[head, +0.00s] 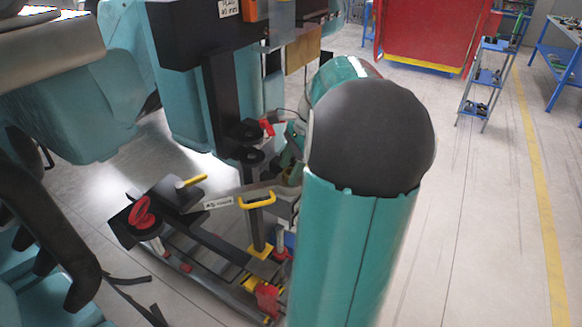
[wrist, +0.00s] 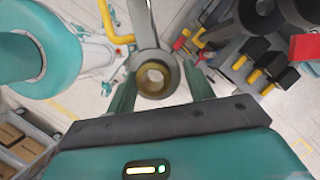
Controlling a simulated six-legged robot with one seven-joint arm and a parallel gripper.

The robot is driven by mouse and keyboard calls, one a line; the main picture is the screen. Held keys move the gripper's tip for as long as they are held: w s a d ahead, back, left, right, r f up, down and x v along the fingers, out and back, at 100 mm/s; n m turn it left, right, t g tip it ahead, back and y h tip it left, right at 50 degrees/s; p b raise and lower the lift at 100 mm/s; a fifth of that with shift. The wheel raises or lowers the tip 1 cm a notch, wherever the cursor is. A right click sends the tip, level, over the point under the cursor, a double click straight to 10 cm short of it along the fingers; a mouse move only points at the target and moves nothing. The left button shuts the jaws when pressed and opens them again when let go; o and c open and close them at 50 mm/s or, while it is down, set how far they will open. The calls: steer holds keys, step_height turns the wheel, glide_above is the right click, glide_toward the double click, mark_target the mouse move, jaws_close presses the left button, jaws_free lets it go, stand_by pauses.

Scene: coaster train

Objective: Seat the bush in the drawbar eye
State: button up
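The bush (wrist: 146,89) is a brass-coloured ring with a round hole, in the middle of the wrist view. It sits at the drawbar eye (wrist: 146,56), the grey ring end of a bar running up the picture. Whether it is fully down in the eye cannot be told. My gripper (wrist: 160,68) has its two dark teal fingers apart, one on each side of the bush, with a small gap visible at the right.
A red knob (head: 143,212) and a yellow-tipped lever (head: 190,181) are at the left. Several black and yellow levers (wrist: 267,65) are at the right in the wrist view.

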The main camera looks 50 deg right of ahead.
steer(key=shift+s+a+f, duration=0.1)
steer(key=shift+s+f, duration=0.2)
steer(key=shift+f, duration=0.4)
steer(key=w+v, duration=0.1)
steer(key=v, duration=1.2)
steer(key=w+a+n+h, duration=0.25)
steer(key=a+n, duration=0.35)
steer(key=a, duration=0.6)
steer(key=w+a+n+h, duration=0.1)
steer(key=w+a+n, duration=0.2)
steer(key=a+n, duration=0.55)
steer(key=s+a+f+n+t, duration=0.1)
steer(key=s+a+f+n, duration=0.2)
steer(key=a, duration=0.6)
steer(key=s+a+f+n+t, duration=0.2)
steer(key=s+a+f+n, duration=0.1)
steer(key=a+n, duration=0.4)
steer(key=a, duration=0.3)
steer(key=shift+a+f, duration=0.2)
steer(key=shift+f, duration=0.05)
steer(key=shift+d+n, duration=0.1)
steer(key=shift+n, duration=0.15)
